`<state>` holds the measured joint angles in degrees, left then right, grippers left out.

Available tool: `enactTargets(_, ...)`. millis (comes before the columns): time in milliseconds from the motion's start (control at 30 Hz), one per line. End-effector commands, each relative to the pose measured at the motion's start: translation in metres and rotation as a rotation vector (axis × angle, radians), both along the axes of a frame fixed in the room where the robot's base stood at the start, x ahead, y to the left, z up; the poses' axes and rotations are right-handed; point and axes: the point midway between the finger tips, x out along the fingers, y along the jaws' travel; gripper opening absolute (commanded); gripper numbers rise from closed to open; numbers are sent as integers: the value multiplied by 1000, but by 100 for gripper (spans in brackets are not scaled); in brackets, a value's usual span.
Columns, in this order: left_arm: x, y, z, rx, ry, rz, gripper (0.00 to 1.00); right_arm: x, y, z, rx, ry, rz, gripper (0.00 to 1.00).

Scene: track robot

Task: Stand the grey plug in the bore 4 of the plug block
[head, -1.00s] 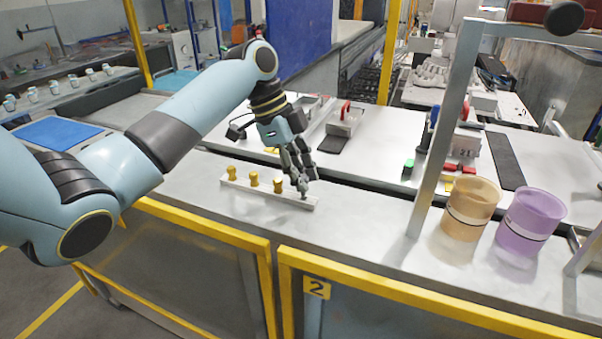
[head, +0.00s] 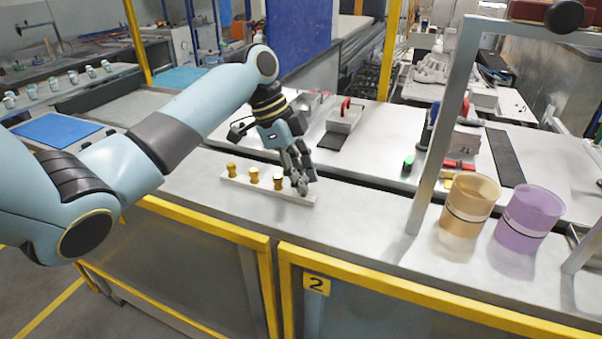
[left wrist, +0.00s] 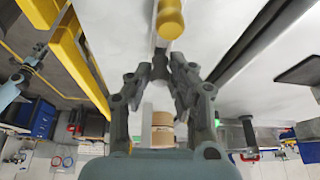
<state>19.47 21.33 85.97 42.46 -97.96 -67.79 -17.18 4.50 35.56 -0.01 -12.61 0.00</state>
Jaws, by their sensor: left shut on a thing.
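The plug block (head: 242,184) is a long white bar on the grey bench. Three yellow plugs (head: 254,176) stand in it, and one yellow plug (left wrist: 171,20) shows at the top of the left wrist view. My left gripper (head: 302,188) points down at the right end of the block, past the third yellow plug. It is shut on the grey plug, which is mostly hidden by the fingers; a pale grey piece shows between them in the left wrist view (left wrist: 159,92). I cannot tell how deep the plug sits in the bore. My right gripper is not in view.
A white caddy with a red handle (head: 345,117) stands behind. The bench between block and post is clear.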

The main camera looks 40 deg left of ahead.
Motion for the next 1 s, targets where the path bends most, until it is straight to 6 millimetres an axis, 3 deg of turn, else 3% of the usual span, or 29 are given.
enactTargets(1000, 0, 0, -10, 1, 1, 0, 1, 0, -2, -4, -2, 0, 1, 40)
